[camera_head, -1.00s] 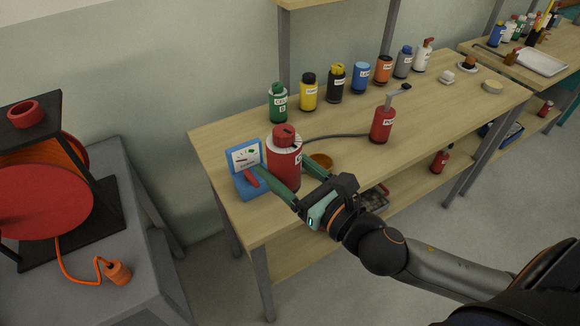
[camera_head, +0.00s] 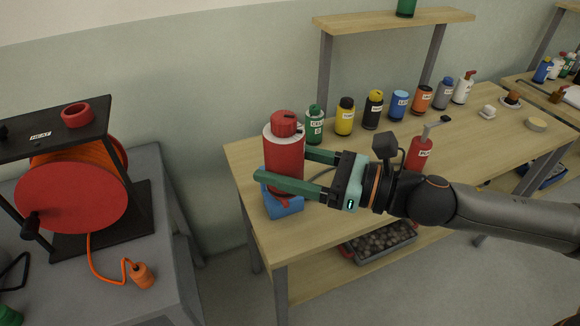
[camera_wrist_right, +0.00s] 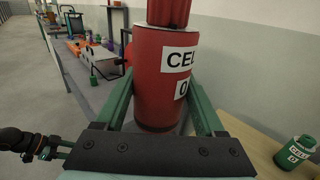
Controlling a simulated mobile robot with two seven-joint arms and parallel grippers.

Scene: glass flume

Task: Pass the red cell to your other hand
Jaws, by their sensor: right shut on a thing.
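The red cell (camera_head: 285,150) is a red cylinder with a ribbed red cap and a white band. My right gripper (camera_head: 284,170) is shut on its body, one finger on each side, and holds it upright above the bench's near left end. In the right wrist view the red cell (camera_wrist_right: 164,75) stands between the green fingers, with a white label reading "CEL" and "0". My left gripper (camera_wrist_right: 50,147) shows small at the left of that view, apart from the cell; its finger opening is unclear.
A blue device (camera_head: 284,206) sits on the wooden bench below the cell, partly hidden. A green bottle (camera_head: 315,125) stands close behind the cell, in a row of bottles. A red bottle (camera_head: 418,153) stands right. An orange cable reel (camera_head: 72,190) occupies the grey table at left.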

